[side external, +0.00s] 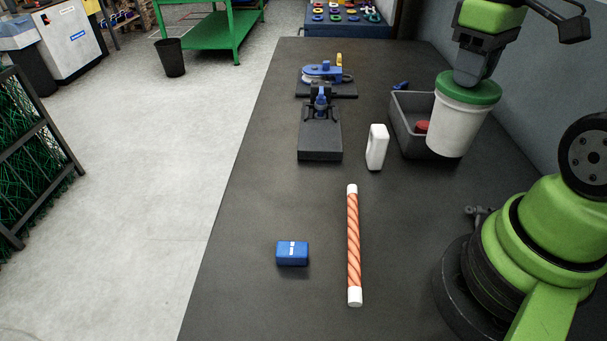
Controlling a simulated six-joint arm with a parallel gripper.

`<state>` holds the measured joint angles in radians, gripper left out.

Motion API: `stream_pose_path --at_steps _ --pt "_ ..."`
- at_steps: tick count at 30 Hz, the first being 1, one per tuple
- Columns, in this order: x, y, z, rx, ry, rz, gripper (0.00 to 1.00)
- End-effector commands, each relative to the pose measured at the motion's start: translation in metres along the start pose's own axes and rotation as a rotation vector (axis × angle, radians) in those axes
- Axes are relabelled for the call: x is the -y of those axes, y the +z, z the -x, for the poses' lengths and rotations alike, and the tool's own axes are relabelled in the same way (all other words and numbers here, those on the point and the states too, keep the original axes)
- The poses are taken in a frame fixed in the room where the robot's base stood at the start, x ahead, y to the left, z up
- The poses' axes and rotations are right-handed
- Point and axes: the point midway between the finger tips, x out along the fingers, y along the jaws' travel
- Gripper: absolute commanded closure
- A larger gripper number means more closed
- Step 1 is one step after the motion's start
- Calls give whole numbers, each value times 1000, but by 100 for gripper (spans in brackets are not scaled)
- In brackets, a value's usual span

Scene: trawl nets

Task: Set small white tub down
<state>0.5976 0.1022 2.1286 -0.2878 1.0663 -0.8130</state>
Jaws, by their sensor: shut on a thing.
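The small white tub (457,128) has a green lid (470,88) and looks upright. It is at the right of the table, in front of part of a grey bin (398,125) in this view. My gripper (470,80) is above the lid and shut on the tub at its top. The fingertips are partly hidden at the lid. The tub's base overlaps the bin's right side in the picture, so I cannot tell whether it touches the table or hangs above it.
The bin holds a red item (422,126). A white bottle (377,147) stands left of it. A dark fixture (320,140), a striped orange rod with white ends (353,240) and a blue box (292,253) are on the dark table (250,200).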

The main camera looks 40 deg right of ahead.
Motion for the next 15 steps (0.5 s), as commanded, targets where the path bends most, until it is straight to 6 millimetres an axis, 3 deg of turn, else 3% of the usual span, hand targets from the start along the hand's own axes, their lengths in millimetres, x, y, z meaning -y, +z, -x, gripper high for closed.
stream_pose_path --at_steps 6,15 --pt "0 -1 38 -8 4 -1 100" --pt "27 -68 46 3 4 36 100"
